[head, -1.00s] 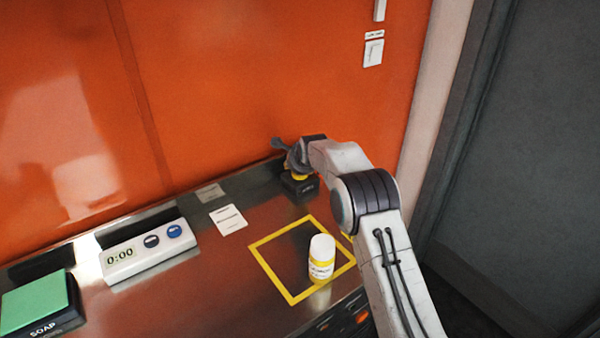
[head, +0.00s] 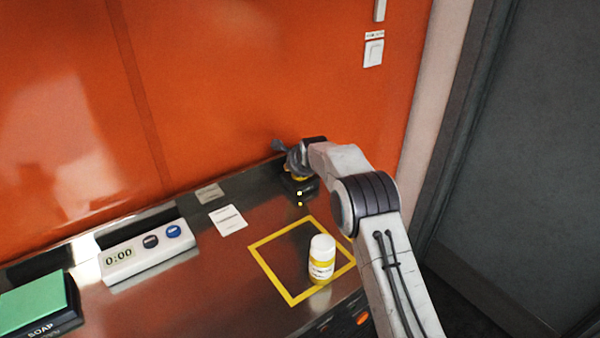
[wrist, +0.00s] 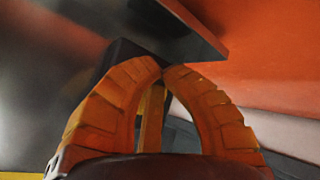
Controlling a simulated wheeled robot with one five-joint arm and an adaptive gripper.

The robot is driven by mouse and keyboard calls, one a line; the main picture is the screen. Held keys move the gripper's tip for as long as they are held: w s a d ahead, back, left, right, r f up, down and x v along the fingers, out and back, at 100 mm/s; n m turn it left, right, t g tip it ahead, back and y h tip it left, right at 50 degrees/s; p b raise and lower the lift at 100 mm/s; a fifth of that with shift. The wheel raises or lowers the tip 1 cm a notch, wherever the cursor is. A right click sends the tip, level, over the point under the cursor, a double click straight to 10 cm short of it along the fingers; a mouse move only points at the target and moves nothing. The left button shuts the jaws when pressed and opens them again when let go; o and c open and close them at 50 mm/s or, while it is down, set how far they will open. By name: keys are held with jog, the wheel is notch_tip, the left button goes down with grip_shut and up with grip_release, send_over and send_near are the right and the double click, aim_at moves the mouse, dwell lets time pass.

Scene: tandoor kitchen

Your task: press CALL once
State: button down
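A small black box (head: 301,190) stands at the back of the steel counter against the orange wall. Small lights glow on its front; I cannot read any label on it, so I cannot confirm it says CALL. My gripper (head: 298,176) is over the top of this box, with something yellow between them; contact is hard to tell. In the wrist view my gripper's orange fingers (wrist: 163,70) come together at their tips, with nothing seen held. A dark block (wrist: 118,52) shows just beyond the tips.
A white and yellow bottle (head: 322,260) stands inside a yellow taped square (head: 268,268). To the left are a white card (head: 228,220), a timer reading 0:00 (head: 120,262) and a green-topped soap box (head: 32,305). A wall switch (head: 374,53) is above.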

jog(key=shift+r+p, duration=0.5)
jog(key=shift+r, duration=0.35)
jog(key=shift+r+p, duration=1.65)
jog(key=shift+r, duration=0.85)
